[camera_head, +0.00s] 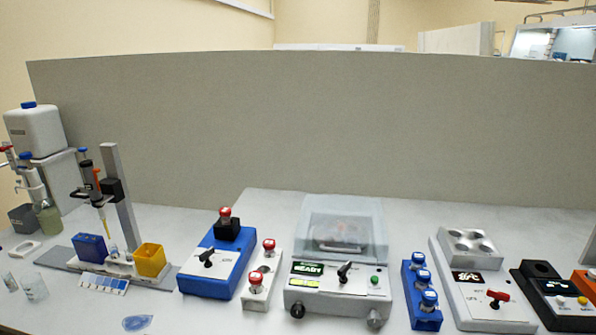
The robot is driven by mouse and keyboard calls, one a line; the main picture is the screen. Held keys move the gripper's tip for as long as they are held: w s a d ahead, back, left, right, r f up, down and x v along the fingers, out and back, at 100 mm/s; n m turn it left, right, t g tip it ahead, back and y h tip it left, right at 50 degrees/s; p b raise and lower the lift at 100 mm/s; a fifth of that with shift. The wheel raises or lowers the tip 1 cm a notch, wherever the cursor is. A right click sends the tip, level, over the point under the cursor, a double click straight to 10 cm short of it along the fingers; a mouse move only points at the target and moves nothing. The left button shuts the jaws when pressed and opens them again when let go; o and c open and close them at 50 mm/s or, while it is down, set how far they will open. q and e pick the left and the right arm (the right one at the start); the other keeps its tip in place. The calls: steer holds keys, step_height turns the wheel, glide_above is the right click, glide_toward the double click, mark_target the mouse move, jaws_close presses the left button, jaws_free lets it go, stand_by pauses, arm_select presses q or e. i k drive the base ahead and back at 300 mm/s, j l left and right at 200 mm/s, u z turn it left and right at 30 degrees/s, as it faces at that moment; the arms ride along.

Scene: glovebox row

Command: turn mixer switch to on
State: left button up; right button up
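A blue box (217,265) stands left of the middle of the bench. It looks like the mixer, though no readable label confirms this. A black cup (226,229) on its top holds a red-capped vial (225,216). A black switch lever (206,258) sits on the white panel on its front, between small marks that I cannot read. Neither of my grippers shows in the head view.
Right of the blue box stand a white rack (262,276) with red-capped vials and a white lidded device (337,283) with a green display. Further right are a blue rack (421,293) and a red-switched device (480,290). A pipette stand (124,200) is left.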

mark_target(210, 251)
steer(key=i+l, duration=0.25)
steer(key=l, duration=0.15)
steer(key=l+u, duration=0.1)
steer(key=u, duration=1.05)
